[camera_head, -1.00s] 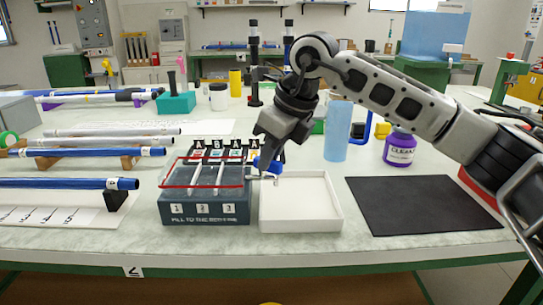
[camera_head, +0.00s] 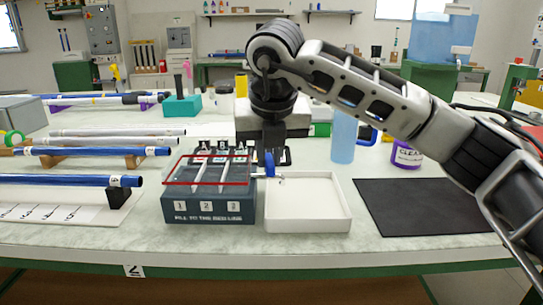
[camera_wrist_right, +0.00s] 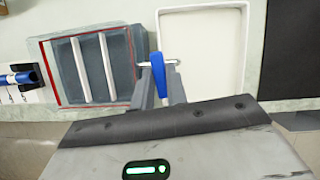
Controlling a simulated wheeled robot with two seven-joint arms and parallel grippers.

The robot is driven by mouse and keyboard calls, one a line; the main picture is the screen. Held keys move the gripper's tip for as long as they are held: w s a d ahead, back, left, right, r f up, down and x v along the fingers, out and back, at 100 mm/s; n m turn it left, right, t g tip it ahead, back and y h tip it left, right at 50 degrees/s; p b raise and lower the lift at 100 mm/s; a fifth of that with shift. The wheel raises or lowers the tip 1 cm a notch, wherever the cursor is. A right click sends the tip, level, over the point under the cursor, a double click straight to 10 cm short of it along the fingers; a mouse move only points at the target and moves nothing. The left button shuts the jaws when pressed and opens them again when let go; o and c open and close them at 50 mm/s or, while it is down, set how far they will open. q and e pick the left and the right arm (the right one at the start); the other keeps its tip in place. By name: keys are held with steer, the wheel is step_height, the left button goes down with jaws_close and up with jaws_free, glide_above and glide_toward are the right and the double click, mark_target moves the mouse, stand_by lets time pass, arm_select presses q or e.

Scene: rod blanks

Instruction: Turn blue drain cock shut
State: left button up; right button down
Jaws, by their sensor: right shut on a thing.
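The blue drain cock (camera_head: 269,166) is on the right side of the dark divided box (camera_head: 210,208) with a red rim line, above the left edge of a white tray (camera_head: 343,215). Its metal spout reaches over the tray. My right gripper (camera_head: 271,156) points down from above and is shut on the blue lever. In the right wrist view the blue drain cock (camera_wrist_right: 157,76) stands between the two fingers (camera_wrist_right: 158,88), with the metal pipe running crosswise behind it. The fingers partly hide the lever. My left gripper is out of view.
A black mat (camera_head: 425,205) lies to the right of the tray. A light-blue cylinder (camera_head: 343,138) and a purple jar (camera_head: 406,155) stand behind it. Blue rods (camera_head: 70,183) rest on supports at the left. The bench front edge is clear.

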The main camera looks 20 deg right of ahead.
steer(key=shift+a+m+h, duration=0.1)
steer(key=shift+m+h, duration=0.2)
steer(key=shift+m, duration=0.3)
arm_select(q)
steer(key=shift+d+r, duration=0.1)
arm_select(e)
steer(key=c, duration=1.4)
jaws_free()
steer(key=shift+r, duration=0.15)
